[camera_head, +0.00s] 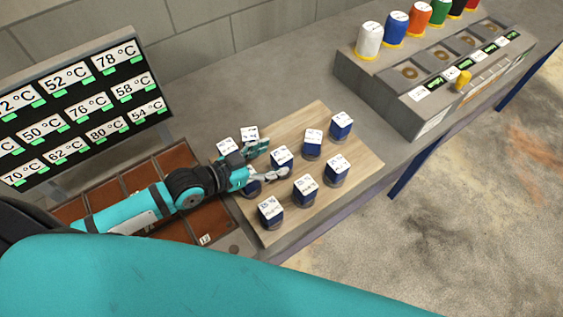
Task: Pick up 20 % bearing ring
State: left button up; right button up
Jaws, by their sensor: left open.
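Several blue blocks with white labelled tops stand on a wooden board (365,165); the print is too small to read, so I cannot tell which is the 20 % bearing ring. My left gripper (277,160) is open over the left part of the board. One labelled block (281,155) sits at its fingertips, apparently between them; I cannot tell if they touch it. Other blocks stand at the front (270,212), middle (305,189), right (337,170) and back (341,125). The gripper partly hides blocks on the left. My right gripper is out of view.
A temperature display (75,105) stands at the left behind a brown compartment tray (185,160). A grey station (430,80) with coloured containers stands at the back right. Bare bench lies behind the board. My teal arm link covers the bottom.

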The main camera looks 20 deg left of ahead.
aim_at(279, 156)
pick_arm(q)
jog(key=shift+x, duration=1.55)
jog(key=shift+s+a, duration=0.1)
jog(key=c, duration=0.4)
grip_shut()
jog(key=shift+r, duration=0.1)
